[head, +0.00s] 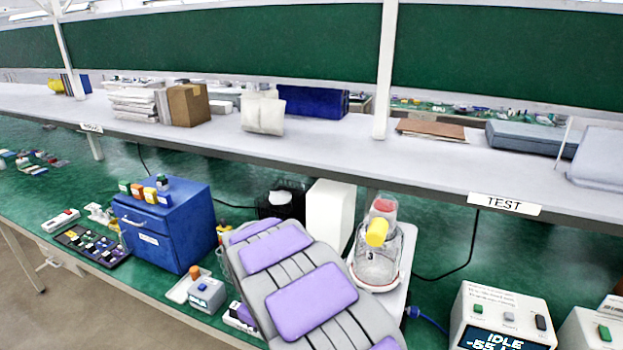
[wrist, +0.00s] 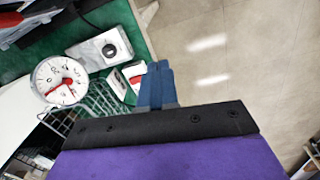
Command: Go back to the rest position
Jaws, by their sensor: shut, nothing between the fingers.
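My gripper (wrist: 157,68) shows in the wrist view as two blue fingers pressed together, with nothing between them. It points past the green bench edge, with the floor beyond it. In the head view my arm, grey with purple pads, reaches up and left from the bottom middle over the bench. The fingers cannot be made out there. A clear canister (head: 378,262) with a yellow part and a red top stands on a white base right of my arm, apart from it.
A blue drawer cabinet (head: 165,225) stands left of my arm. A white pump box (head: 500,318) reads "IDLE" at lower right. In the wrist view, a round gauge (wrist: 60,82), a wire basket (wrist: 98,108) and a grey knob box (wrist: 98,50) lie left of the fingers. Open floor (wrist: 220,60) is at right.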

